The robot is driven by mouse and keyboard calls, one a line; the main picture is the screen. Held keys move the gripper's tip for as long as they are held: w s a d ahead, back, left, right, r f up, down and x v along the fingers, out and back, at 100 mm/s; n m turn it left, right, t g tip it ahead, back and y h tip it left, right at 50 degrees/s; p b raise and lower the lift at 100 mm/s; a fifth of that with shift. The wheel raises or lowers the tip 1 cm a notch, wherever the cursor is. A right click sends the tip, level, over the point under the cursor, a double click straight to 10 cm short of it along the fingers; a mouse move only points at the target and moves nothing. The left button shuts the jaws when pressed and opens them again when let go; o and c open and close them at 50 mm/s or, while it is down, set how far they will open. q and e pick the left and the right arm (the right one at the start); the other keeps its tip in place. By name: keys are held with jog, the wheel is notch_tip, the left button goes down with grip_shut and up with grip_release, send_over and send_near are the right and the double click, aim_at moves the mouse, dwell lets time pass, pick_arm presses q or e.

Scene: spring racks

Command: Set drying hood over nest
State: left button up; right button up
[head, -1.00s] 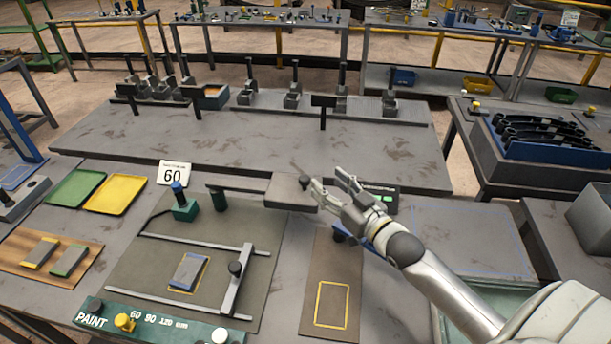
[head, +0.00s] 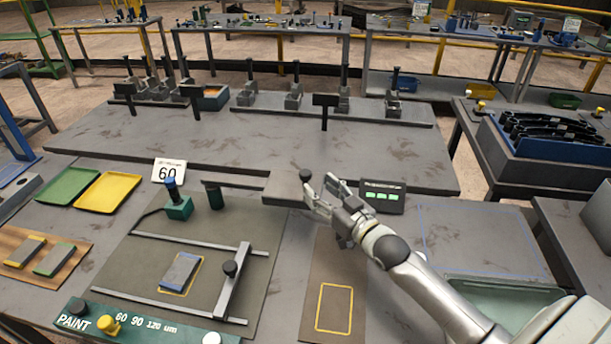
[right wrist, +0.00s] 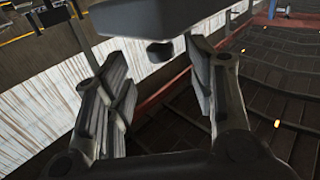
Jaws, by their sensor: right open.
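I take the yellow-outlined spot on the grey mat as the nest (head: 163,291). A blue-grey panel (head: 181,268) lies in it, uncovered, left of and nearer than the hood. My right gripper (head: 322,187) is open at the hood's right end, close to the knob. In the right wrist view a grey block, likely the hood (right wrist: 135,14), shows beyond the spread fingers (right wrist: 165,90). Contact cannot be told. My left gripper is not in view.
A railed frame with a sliding crossbar (head: 233,283) surrounds the panel. A green-and-blue block (head: 176,203) stands behind it. A display (head: 382,197) with green lights is just right of my gripper. An empty yellow-outlined spot (head: 334,308) lies in front.

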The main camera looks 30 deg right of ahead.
aim_at(305, 176)
jog(key=w, duration=0.4)
jog(key=w+a+p, duration=0.1)
jog(key=w, duration=0.2)
grip_shut()
dwell(0.3)
